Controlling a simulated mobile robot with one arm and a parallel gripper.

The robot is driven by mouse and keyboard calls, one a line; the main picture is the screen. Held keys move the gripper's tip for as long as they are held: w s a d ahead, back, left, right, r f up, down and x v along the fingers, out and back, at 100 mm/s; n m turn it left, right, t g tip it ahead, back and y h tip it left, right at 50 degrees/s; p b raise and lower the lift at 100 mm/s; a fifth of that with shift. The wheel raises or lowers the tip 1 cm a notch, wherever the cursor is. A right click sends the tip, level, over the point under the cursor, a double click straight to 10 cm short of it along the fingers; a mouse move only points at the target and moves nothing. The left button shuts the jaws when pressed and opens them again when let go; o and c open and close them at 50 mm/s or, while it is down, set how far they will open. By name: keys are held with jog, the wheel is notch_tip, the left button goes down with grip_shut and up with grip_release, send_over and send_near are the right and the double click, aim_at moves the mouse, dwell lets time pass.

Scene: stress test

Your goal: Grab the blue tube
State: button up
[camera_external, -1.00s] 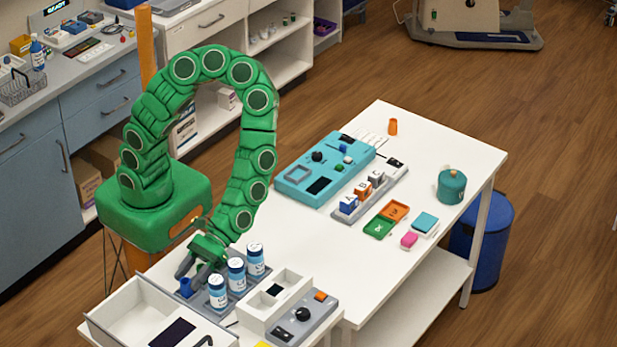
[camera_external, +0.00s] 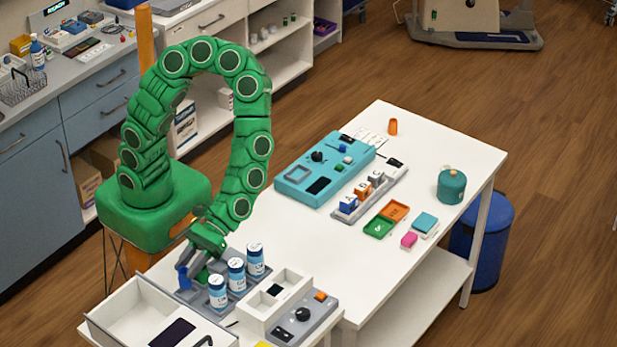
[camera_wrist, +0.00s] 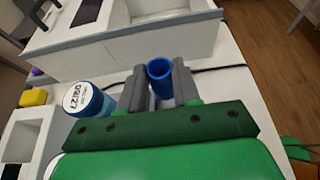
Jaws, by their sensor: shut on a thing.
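The blue tube (camera_wrist: 160,78) is between the two grey fingers of my gripper (camera_wrist: 160,85) in the wrist view, its open round mouth facing the camera. In the external view the blue tube (camera_external: 184,278) shows at the fingertips of my green gripper (camera_external: 192,272), just left of a row of white-capped bottles. My gripper is shut on the tube. The tube's lower end is hard to make out, so I cannot tell whether it is clear of the grey rack (camera_external: 203,301).
White-capped blue bottles (camera_external: 236,275) stand close to the right of my gripper. A white tray (camera_external: 125,309) lies in front, and a white divided box (camera_external: 257,308) and a grey control box (camera_external: 305,318) lie right. The table's middle is largely clear.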

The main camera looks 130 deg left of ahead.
notch_tip(320, 180, up, 6)
dwell(0.5)
